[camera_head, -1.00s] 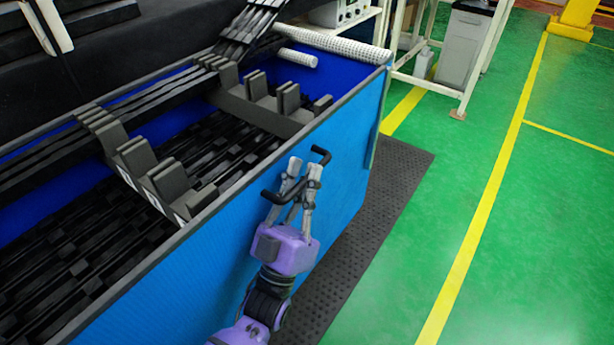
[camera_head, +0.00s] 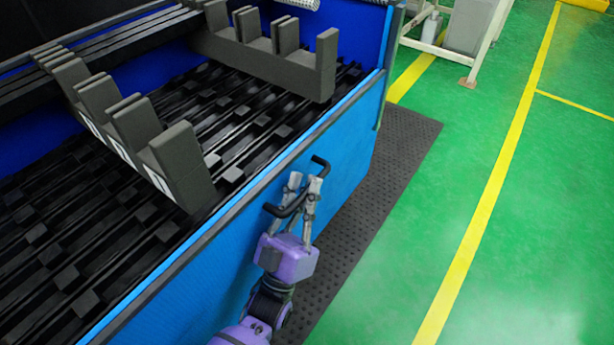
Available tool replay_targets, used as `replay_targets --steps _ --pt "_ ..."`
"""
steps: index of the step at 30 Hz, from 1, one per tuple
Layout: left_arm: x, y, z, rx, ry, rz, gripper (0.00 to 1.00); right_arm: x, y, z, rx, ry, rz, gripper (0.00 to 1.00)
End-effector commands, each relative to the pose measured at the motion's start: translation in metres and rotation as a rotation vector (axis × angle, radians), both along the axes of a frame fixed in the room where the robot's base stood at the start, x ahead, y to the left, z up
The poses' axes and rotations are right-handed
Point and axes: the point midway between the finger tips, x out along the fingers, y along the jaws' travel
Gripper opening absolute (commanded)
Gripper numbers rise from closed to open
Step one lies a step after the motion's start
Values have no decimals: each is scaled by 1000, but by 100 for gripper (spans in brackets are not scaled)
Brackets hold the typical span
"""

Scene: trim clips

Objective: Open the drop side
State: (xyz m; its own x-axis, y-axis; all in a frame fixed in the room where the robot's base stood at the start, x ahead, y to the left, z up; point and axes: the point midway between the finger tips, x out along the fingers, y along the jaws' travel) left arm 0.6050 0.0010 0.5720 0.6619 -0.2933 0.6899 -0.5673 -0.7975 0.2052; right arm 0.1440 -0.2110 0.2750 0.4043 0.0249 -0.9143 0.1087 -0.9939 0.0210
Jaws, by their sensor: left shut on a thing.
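The drop side (camera_head: 225,255) is the blue panel along the near side of the black and blue crate. A black bar handle (camera_head: 320,163) stands off its outer face near the top edge. My purple left gripper (camera_head: 304,183) reaches up from the bottom of the head view, its grey fingers shut on the handle. Part of the handle is hidden by the fingers. The panel's top edge sits below the top of the corner post (camera_head: 391,50) at its far end. My right gripper is not in view.
Dark foam dividers (camera_head: 185,165) stand inside the crate over a black slatted layer (camera_head: 65,245). A dark ribbed mat (camera_head: 385,190) lies beside the crate. Green floor (camera_head: 560,220) to the right is clear. A white-framed stand (camera_head: 480,60) is at the back.

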Motion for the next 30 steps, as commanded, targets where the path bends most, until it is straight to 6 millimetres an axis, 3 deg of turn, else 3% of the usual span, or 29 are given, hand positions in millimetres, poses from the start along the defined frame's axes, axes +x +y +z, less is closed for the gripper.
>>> replay_targets --steps 3,14,15,17,26,30 --pt "0 -1 -8 -1 0 -3 0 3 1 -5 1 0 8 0" --pt "0 -1 -7 -3 -4 -3 0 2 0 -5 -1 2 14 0" --pt "0 -1 -7 -2 -4 -4 13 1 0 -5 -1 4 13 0" --pt "0 -1 -7 -2 -5 -3 18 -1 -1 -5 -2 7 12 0" --pt "0 -1 -7 -2 -4 -1 18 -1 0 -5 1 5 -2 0" --pt "0 0 5 -3 -6 -1 18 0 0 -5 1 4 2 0"
